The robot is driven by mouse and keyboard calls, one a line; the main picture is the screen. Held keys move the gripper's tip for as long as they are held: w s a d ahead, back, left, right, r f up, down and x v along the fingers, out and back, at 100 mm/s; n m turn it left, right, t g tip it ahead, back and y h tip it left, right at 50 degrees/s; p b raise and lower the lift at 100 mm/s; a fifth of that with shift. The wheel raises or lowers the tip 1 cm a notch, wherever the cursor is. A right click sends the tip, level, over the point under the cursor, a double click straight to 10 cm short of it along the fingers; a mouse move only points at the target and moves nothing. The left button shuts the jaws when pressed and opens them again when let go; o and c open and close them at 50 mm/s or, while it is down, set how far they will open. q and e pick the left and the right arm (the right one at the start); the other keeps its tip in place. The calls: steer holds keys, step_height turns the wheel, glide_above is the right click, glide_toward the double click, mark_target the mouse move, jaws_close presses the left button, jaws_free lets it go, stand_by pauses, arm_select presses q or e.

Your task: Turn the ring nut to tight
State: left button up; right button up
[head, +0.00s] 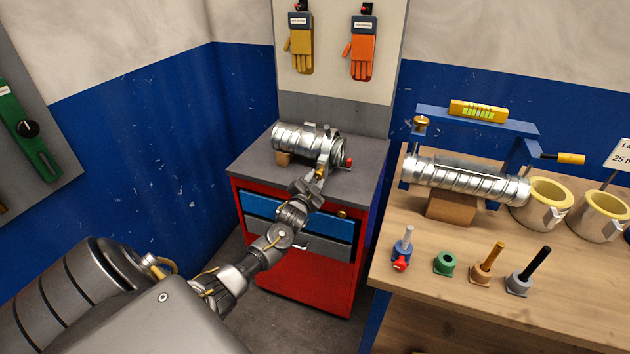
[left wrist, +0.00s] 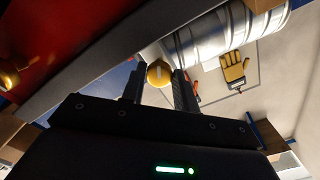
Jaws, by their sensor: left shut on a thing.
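The ring nut shows as a small round brass piece (left wrist: 158,73) in the left wrist view, between the two fingers of my left gripper (left wrist: 157,88). In the head view my left gripper (head: 319,176) reaches the clamp at the right end of a silver spiral duct (head: 291,137) on the red cabinet. The gripper is shut on the brass nut, and its fingers hide part of it in the head view. The duct also shows above the fingers in the left wrist view (left wrist: 205,35). My right gripper is not in view.
The red cabinet (head: 300,280) has a grey top and a blue drawer with a brass knob (head: 342,213). To the right, a wooden bench (head: 420,292) holds another duct (head: 465,181) in a blue frame, several small tools and yellow-rimmed cups. Gloves (head: 300,45) hang behind.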

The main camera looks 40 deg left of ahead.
arm_select(q)
steer(key=m, duration=0.4)
steer(key=shift+r+m, duration=0.1)
steer(key=shift+m, duration=0.2)
steer(key=m+p, duration=0.1)
steer(key=m, duration=0.3)
steer(key=shift+m, duration=0.3)
steer(key=o, duration=1)
steer(key=b+v, duration=0.1)
steer(key=v, duration=1)
steer(key=shift+w, duration=0.1)
